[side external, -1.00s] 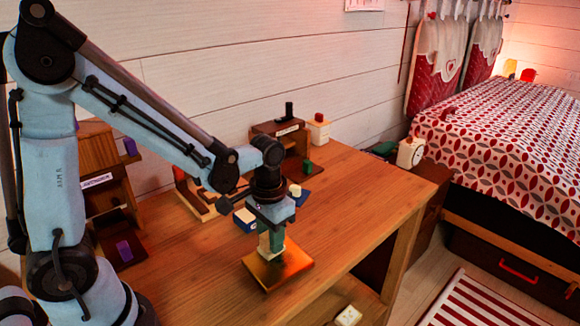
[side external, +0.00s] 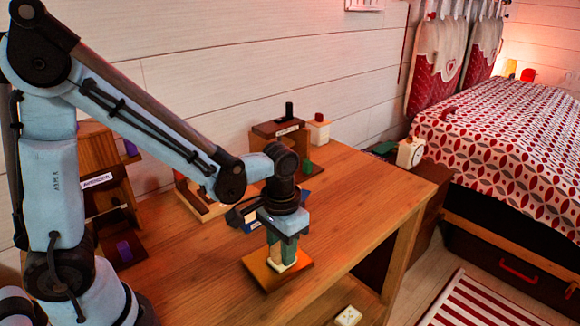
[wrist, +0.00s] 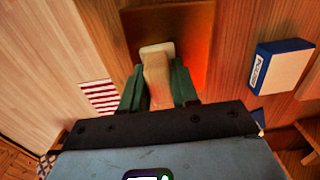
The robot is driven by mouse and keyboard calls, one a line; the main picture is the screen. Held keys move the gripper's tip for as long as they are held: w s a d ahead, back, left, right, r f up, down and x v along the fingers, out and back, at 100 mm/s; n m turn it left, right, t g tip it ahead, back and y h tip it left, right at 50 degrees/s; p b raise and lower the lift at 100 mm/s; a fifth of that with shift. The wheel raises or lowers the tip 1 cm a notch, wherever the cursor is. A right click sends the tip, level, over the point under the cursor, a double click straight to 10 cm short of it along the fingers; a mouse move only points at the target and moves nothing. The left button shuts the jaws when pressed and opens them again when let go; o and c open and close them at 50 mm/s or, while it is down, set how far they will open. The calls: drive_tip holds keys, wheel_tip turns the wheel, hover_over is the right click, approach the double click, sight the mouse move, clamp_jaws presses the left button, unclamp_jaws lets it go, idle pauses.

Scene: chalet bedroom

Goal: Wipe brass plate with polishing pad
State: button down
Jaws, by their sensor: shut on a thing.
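The brass plate (side external: 260,270) is a flat orange-gold square lying on the wooden table. It also shows in the wrist view (wrist: 197,25), with a bright reddish glow on its right part. My gripper (side external: 282,252) points down over the plate, its green fingers shut on the polishing pad (side external: 285,267). In the wrist view the pad (wrist: 158,75) has a beige handle between the fingers and a pale, wider end over the plate. The pad appears to rest on the plate, but its underside is hidden.
A blue-and-white box (wrist: 282,66) lies on the table beside the plate. A wooden stand (side external: 100,190) with a label is at the left, and a brown block (side external: 278,132) and a white bottle (side external: 318,132) stand at the back. The table's right side is clear.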

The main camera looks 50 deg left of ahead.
drive_tip(key=shift+a+r, duration=0.3)
drive_tip(key=shift+a, duration=0.2)
drive_tip(key=shift+w+a+f, duration=0.1)
drive_tip(key=shift+a+f, duration=0.1)
drive_tip(key=shift+a, duration=0.15)
drive_tip(key=shift+w+a+r, duration=0.1)
drive_tip(key=shift+a, duration=1.55)
wheel_tip(320, 180, up, 8)
